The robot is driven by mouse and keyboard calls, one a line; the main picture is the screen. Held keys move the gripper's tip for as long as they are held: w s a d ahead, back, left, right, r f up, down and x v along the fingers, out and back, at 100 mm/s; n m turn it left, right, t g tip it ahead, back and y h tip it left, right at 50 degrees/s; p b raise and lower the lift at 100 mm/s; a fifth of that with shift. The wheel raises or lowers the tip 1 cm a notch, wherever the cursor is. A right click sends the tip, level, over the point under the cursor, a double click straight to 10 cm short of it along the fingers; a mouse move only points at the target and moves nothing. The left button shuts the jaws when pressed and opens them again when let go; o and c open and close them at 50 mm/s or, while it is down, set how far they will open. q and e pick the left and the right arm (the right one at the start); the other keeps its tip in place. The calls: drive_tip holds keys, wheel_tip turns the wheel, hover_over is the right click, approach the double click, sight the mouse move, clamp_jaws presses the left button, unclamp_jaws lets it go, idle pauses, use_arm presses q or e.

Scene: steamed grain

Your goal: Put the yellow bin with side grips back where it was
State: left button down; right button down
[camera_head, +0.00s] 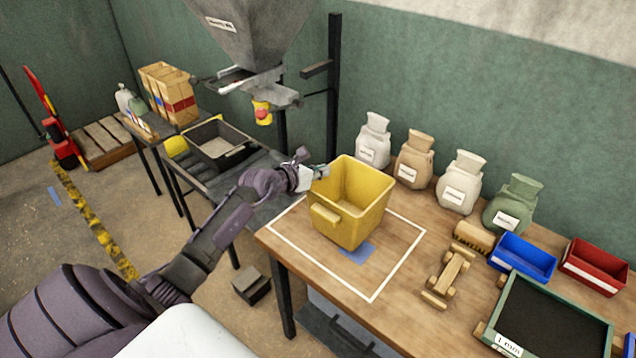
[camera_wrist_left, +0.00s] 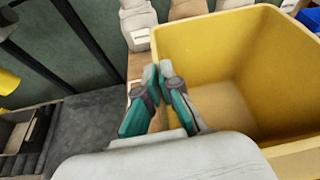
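The yellow bin (camera_head: 349,228) is upright over the wooden table's white outlined square (camera_head: 401,262), toward the square's back left. It is empty, and one side grip (camera_head: 325,214) faces the front left. I cannot tell whether its base touches the table. My left gripper (camera_head: 318,172) is at the bin's left rim. In the left wrist view the two fingers (camera_wrist_left: 159,72) are close together across the rim of the bin (camera_wrist_left: 205,55), apparently pinching its wall. My right gripper is out of view.
Several sacks (camera_head: 459,182) line the table's back. A wooden toy-like frame (camera_head: 446,276), blue tray (camera_head: 522,258), red tray (camera_head: 596,266) and green-framed sieve (camera_head: 545,323) stand to the right. A hopper machine (camera_head: 250,40) and black tray (camera_head: 218,145) are at left. A blue patch (camera_head: 358,254) shows beside the bin's base.

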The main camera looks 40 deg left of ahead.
sight(317, 184)
use_arm(q)
drive_tip(key=f, duration=0.4)
drive_tip(key=shift+s+a+f, duration=0.25)
drive_tip(key=shift+a+f, duration=0.05)
drive_tip(key=shift+a, duration=0.1)
drive_tip(key=c, duration=1.8)
unclamp_jaws()
drive_tip(key=shift+f, duration=0.1)
drive_tip(key=o, duration=0.5)
drive_tip(key=shift+s, duration=0.15)
